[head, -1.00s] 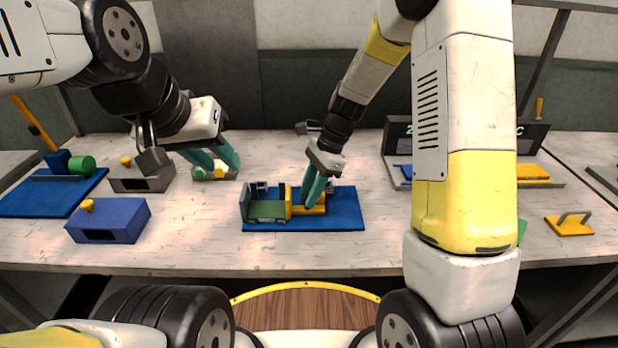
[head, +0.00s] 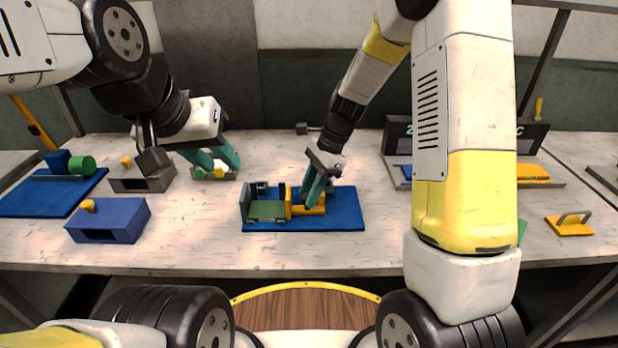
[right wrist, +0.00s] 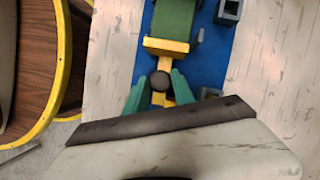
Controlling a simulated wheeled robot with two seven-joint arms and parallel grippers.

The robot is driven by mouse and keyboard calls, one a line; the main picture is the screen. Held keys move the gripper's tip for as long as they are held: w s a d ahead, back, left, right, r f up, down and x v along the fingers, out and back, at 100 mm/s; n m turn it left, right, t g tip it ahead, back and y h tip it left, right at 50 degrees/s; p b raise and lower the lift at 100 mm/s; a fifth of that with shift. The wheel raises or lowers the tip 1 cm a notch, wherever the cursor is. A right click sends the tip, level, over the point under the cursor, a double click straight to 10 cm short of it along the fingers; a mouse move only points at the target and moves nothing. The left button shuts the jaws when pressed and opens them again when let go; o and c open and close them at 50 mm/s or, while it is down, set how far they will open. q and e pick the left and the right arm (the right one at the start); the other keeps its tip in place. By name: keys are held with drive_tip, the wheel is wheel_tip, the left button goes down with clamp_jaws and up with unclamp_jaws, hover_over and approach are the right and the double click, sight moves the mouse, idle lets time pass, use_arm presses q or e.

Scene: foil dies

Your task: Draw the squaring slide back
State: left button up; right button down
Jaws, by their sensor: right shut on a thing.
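The yellow squaring slide (head: 289,203) sits on the blue base (head: 345,210), its upright plate against the right end of a green block (head: 267,211). My right gripper (head: 311,202) is lowered over the slide's stem. In the right wrist view its teal fingers (right wrist: 160,88) are shut on the slide's dark round knob (right wrist: 160,78), and the yellow plate (right wrist: 166,46) stands beyond it, next to the green block (right wrist: 175,18). My left gripper (head: 215,163) hangs over a small grey tray at the back left; whether its fingers hold anything is unclear.
The small tray (head: 230,176) holds green and yellow pieces. A blue box (head: 110,220) and a grey box (head: 142,183) with yellow knobs stand left. A yellow handled plate (head: 570,228) lies at right. The table in front of the blue base is clear.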

drive_tip(key=d, duration=0.7)
drive_tip(key=shift+w+d, duration=0.1)
drive_tip(key=shift+d, duration=0.1)
drive_tip(key=c, duration=1.1)
unclamp_jaws()
drive_tip(key=shift+d, duration=0.15)
drive_tip(key=shift+r, duration=0.5)
drive_tip(key=v, duration=0.7)
drive_tip(key=shift+f, duration=0.1)
